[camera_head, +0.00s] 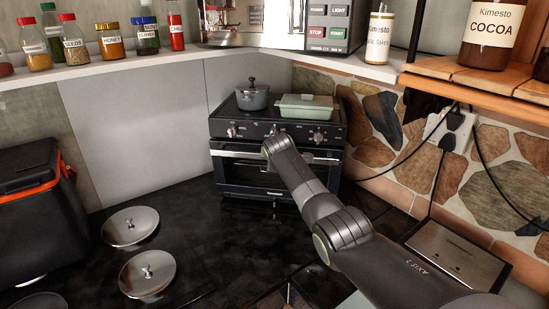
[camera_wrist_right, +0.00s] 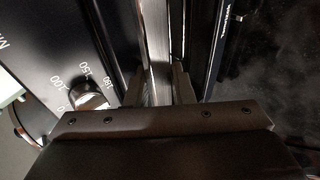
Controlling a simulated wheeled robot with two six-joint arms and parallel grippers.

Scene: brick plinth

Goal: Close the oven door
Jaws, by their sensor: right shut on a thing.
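The small dark oven (camera_head: 228,165) stands at the back of the black counter, its door facing me. The door stands nearly upright and seems slightly ajar at the top; the exact gap is hard to tell. In the right wrist view my right gripper (camera_wrist_right: 160,85) has its fingers on both sides of a metal bar, the oven door handle (camera_wrist_right: 157,35), and is shut on it. The control panel with its knob (camera_wrist_right: 89,96) lies left of the fingers. In the head view my right arm hides the gripper and part of the door. My left gripper is not in view.
A grey pot (camera_head: 252,98) and a green lidded dish (camera_head: 305,107) sit on the oven's top. Two metal lids (camera_head: 130,226) (camera_head: 147,273) lie on the counter at left, beside an orange-trimmed black box (camera_head: 45,215). Cables hang from the wall socket (camera_head: 452,128) at right.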

